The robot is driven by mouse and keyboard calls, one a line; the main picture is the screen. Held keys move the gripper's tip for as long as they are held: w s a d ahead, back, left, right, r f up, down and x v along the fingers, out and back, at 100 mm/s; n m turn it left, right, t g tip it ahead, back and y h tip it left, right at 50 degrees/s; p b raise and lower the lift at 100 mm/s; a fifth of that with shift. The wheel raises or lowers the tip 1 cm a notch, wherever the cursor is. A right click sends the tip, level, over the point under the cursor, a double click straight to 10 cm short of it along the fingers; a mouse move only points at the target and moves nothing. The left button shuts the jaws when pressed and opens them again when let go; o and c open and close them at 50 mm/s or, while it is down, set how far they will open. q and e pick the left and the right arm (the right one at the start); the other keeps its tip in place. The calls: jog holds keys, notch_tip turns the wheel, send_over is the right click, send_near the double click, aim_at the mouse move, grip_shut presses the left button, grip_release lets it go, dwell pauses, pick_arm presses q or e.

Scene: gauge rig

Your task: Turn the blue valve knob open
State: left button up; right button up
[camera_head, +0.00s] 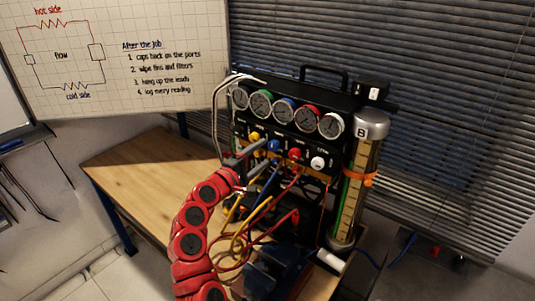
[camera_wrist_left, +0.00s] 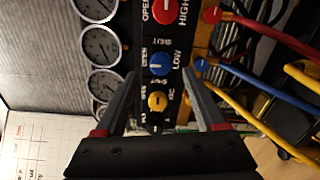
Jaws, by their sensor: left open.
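The blue valve knob (camera_head: 274,145) sits on the black front panel of the gauge rig, between a yellow knob (camera_head: 255,136) and a red knob (camera_head: 295,154). In the left wrist view the blue knob (camera_wrist_left: 160,65) is beside the word LOW, with a yellow knob (camera_wrist_left: 157,101) below it and a red knob (camera_wrist_left: 167,6) above. My left gripper (camera_head: 261,152) is open in front of the panel; its fingers (camera_wrist_left: 160,76) spread to either side in the wrist view, with the blue knob near the line between the tips. I see no contact with it. My right gripper is not in view.
Several gauges (camera_head: 262,104) line the rig above the knobs. Yellow, blue and red hoses (camera_head: 262,236) hang below. A clear cylinder (camera_head: 352,190) marked B stands at the right. The wooden table (camera_head: 135,165) is bare at left; a whiteboard (camera_head: 110,100) is behind.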

pick_arm(q)
jog(key=b+v, duration=0.4)
jog(key=v, duration=0.8)
jog(key=shift+s+a, duration=0.25)
jog(key=shift+s, duration=0.05)
jog(key=shift+f, duration=0.15)
